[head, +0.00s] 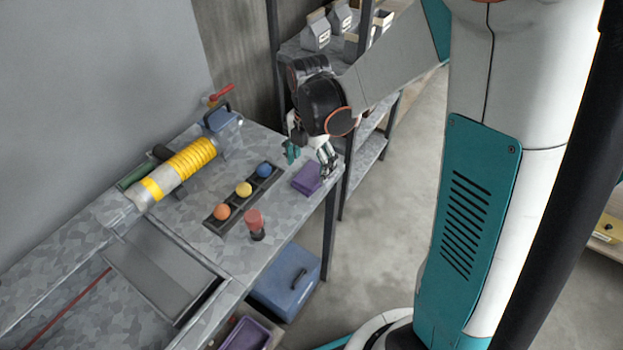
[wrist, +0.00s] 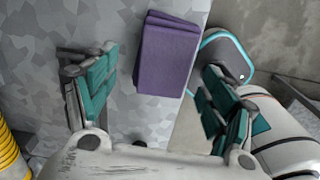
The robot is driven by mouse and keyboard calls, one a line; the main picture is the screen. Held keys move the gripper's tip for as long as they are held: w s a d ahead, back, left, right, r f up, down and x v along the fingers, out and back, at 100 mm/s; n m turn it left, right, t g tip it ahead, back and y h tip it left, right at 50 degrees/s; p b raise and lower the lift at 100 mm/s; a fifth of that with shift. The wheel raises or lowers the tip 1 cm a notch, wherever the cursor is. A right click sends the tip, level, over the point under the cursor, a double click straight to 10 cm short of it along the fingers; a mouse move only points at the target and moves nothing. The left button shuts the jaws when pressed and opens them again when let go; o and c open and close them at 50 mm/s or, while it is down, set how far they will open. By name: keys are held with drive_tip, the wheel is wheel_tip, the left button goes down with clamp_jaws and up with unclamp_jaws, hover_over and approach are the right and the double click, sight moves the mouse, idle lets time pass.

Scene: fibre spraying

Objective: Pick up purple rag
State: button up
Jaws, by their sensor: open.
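The purple rag (head: 307,177) lies folded on the grey bench near its right end in the head view. In the wrist view the rag (wrist: 167,55) lies ahead of the fingers, between their lines, close to the bench edge. My gripper (head: 311,160) is above the right end of the bench, beside and partly over the rag. In the wrist view my gripper (wrist: 160,95) has its two teal-padded fingers spread wide on both sides, with nothing between the pads touching them.
A dark tray holds an orange ball (head: 222,212), a yellow ball (head: 244,189) and a blue ball (head: 264,170). A red-topped bottle (head: 254,222) stands nearby. A yellow-wrapped cylinder (head: 178,170) lies further left. A shelf (head: 369,150) stands behind the bench end; a blue box (head: 287,282) sits below.

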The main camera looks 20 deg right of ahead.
sight(312, 173)
drive_tip(key=f+b, duration=0.1)
drive_tip(key=f, duration=0.3)
drive_tip(key=shift+d+b, duration=0.2)
drive_tip(key=shift+b, duration=0.15)
drive_tip(key=shift+s, duration=0.1)
drive_tip(key=c, duration=1.1)
drive_tip(key=shift+c, duration=0.2)
drive_tip(key=shift+r, duration=0.1)
wheel_tip(312, 173, up, 20)
drive_tip(key=p, duration=0.7)
